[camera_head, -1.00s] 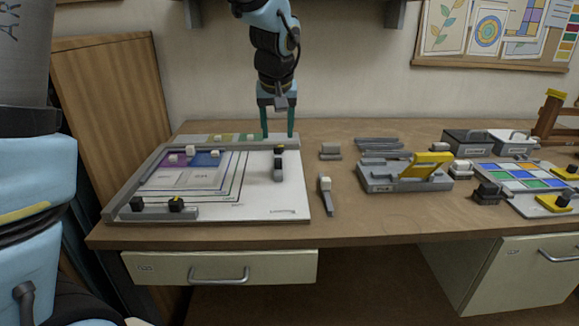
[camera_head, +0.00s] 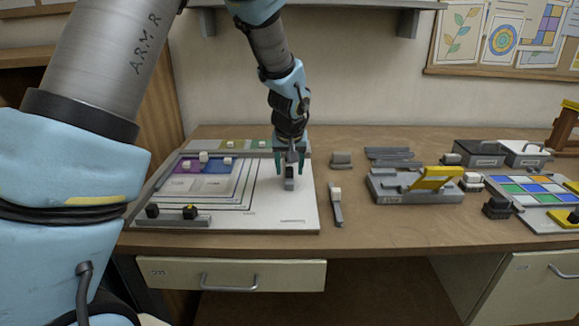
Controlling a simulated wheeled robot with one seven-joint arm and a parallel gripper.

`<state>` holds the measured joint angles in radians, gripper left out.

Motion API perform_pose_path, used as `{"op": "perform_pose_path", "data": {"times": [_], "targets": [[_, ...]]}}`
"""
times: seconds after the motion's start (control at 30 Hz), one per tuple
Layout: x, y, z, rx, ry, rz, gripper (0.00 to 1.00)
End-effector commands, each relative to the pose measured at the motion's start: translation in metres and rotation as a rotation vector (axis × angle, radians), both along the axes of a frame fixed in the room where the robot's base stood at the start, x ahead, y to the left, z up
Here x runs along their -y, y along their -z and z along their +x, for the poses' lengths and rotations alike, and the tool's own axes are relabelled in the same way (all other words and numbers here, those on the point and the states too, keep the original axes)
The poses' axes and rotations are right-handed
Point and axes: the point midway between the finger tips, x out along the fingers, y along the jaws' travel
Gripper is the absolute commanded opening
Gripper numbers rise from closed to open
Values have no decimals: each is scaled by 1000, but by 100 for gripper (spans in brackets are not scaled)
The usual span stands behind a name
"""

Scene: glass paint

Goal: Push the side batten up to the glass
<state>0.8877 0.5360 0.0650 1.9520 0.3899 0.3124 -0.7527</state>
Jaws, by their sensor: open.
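The side batten (camera_head: 289,183) is a short grey bar with a dark knob, standing on the right part of the white layout board (camera_head: 300,211). The glass (camera_head: 215,164), purple and blue pieces with small white blocks on them, lies at the board's back left. A wide stretch of board with drawn outlines separates the batten from the glass. My gripper (camera_head: 288,168) is open and points down, its teal fingers on either side of the batten's knob. The knob is partly hidden by the gripper, and I cannot tell whether the fingers touch it.
A front batten (camera_head: 172,221) with two dark knobs lies along the board's front left edge. To the right of the board are a white-tipped tool (camera_head: 336,205), a grey fixture with a yellow lever (camera_head: 420,184) and a coloured glass panel (camera_head: 535,188). My arm covers the left side.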

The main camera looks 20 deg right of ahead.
Motion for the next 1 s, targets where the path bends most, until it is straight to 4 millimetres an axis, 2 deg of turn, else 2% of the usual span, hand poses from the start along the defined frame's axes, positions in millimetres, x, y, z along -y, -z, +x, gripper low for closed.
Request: {"op": "perform_pose_path", "data": {"times": [0.07,0.57,1.0], "targets": [[0,0,0,0,0,0,57],[0,0,0,-1,0,0,1],[0,0,0,-1,0,0,0]]}}
